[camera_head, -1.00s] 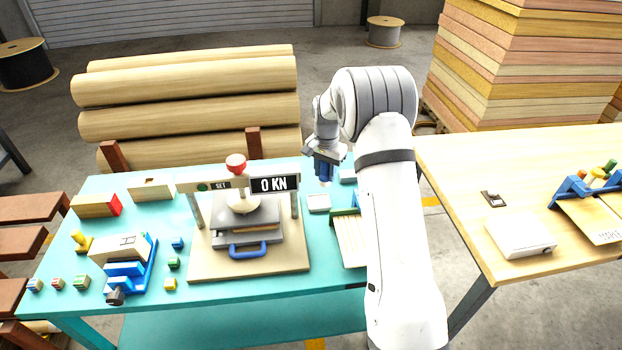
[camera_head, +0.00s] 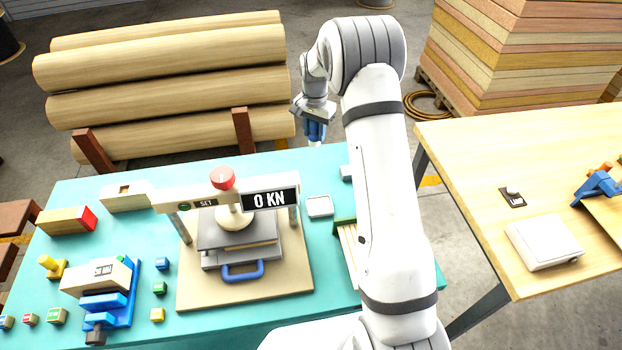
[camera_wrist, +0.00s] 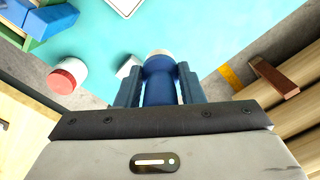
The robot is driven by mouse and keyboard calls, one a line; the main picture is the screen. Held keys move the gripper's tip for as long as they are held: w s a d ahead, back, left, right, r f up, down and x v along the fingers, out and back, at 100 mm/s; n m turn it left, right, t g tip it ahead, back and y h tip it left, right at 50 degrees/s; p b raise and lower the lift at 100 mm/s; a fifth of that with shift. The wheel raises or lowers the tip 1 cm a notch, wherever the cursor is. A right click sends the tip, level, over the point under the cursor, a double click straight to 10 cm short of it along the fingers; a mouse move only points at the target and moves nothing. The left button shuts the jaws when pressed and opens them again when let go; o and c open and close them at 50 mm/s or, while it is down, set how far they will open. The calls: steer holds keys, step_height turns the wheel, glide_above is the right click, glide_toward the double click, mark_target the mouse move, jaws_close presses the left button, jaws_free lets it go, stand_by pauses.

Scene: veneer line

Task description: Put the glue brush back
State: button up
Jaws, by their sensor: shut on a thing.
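My gripper (camera_head: 314,128) is shut on a blue-handled thing with a pale tip, seemingly the glue brush (camera_wrist: 158,82). In the wrist view the handle sits between the two dark blue fingers (camera_wrist: 158,88). In the head view the pale tip (camera_head: 315,143) points down, close to the table's far edge and apart from other things. A white pot with a red end (camera_wrist: 68,76) shows in the wrist view; my arm seems to hide it in the head view.
The turquoise table (camera_head: 120,180) carries a press (camera_head: 240,235), a small white-grey tray (camera_head: 320,206), a blue vise (camera_head: 110,295) and several small blocks. A grey block (camera_head: 346,172) stands beside my arm. Logs (camera_head: 170,95) lie behind. A wooden table (camera_head: 470,165) stands at right.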

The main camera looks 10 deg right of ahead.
steer(key=shift+w+f+b, duration=0.3)
steer(key=shift+f, duration=0.45)
steer(key=shift+s+f+b, duration=0.2)
steer(key=shift+f+b, duration=0.25)
steer(key=shift+b, duration=0.45)
step_height(320, 180, down, 17)
steer(key=b, duration=0.5)
steer(key=shift+f, duration=0.3)
steer(key=shift+f, duration=0.25)
steer(key=o, duration=1)
steer(key=shift+r, duration=0.1)
